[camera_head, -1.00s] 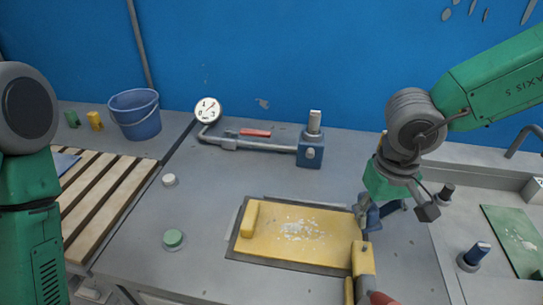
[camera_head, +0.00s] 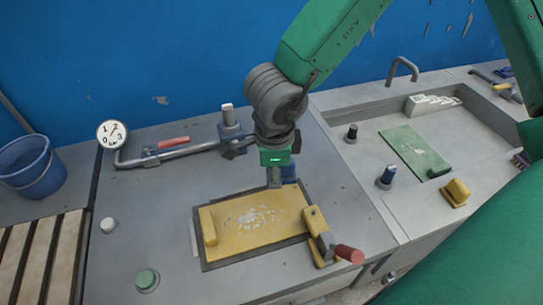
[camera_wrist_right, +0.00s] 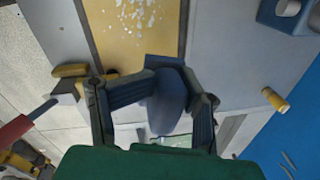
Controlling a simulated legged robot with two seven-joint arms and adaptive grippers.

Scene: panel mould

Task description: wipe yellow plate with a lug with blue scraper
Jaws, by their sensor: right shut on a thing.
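The yellow plate (camera_head: 270,232) lies in a dark frame on the grey bench, with a raised yellow lug (camera_head: 207,226) at its left end. White residue is scattered over its middle. My right gripper (camera_head: 275,181) points down at the plate's far edge. In the right wrist view its fingers (camera_wrist_right: 155,105) are shut on the blue scraper (camera_wrist_right: 168,100), which also shows in the head view (camera_head: 290,173). The plate (camera_wrist_right: 140,45) appears beyond the scraper there. I cannot tell whether the scraper touches the plate. My left gripper is out of view.
A yellow toggle clamp (camera_head: 318,226) with a red handle (camera_head: 349,254) stands at the plate's right end. A gauge (camera_head: 112,134) and pipe are behind. A sink with a green board (camera_head: 408,150) is on the right. The bench left of the plate is mostly clear.

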